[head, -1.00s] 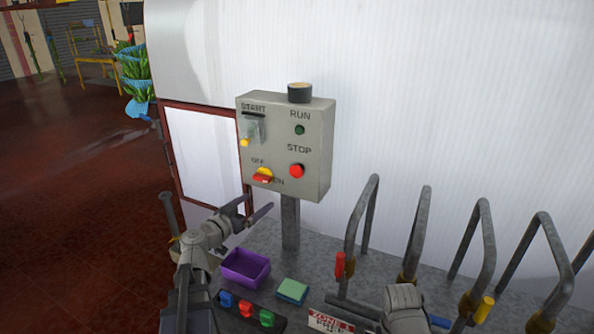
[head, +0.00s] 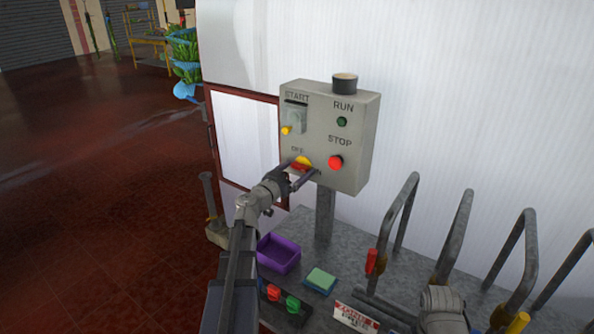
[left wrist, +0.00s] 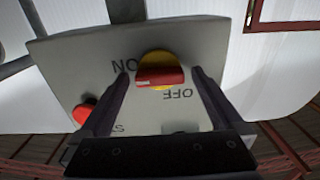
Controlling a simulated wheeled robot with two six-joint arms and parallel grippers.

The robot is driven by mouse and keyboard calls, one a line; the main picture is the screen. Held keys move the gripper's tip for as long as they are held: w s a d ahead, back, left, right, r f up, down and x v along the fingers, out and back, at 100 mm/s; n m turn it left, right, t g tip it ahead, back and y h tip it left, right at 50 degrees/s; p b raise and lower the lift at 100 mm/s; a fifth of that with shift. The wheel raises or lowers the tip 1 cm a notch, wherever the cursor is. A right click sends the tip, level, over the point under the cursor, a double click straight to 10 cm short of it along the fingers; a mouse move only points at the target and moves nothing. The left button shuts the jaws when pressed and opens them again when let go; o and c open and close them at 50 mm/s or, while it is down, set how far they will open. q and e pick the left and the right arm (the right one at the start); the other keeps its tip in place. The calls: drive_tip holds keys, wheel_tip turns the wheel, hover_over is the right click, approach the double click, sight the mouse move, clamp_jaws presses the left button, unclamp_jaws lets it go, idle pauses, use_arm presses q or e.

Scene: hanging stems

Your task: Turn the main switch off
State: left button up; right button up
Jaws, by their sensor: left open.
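The main switch (head: 301,164) is a red handle on a yellow round plate, low on the front of the grey control box (head: 360,125). In the left wrist view the red handle (left wrist: 160,77) lies between my left fingers, with ON and OFF printed to either side of it, upside down. The handle's white mark is on the ON side. My left gripper (head: 299,174) is open, its fingertips on either side of the handle; I cannot tell whether they touch it. My right arm shows at the bottom right of the head view, but its jaws cannot be made out.
The box also carries a red STOP button (head: 335,162), a green RUN light (head: 342,122) and a START cover (head: 294,118). Below are a purple bin (head: 279,254), a green sponge (head: 321,280) and several grey metal hoops on the bench.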

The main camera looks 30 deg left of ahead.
use_arm(q)
drive_tip(key=shift+w, duration=0.15)
drive_tip(key=c, duration=1.3)
drive_tip(key=n, duration=0.8)
drive_tip(key=shift+n, duration=0.3)
drive_tip(key=n, duration=0.4)
drive_tip(key=shift+n, duration=2.5)
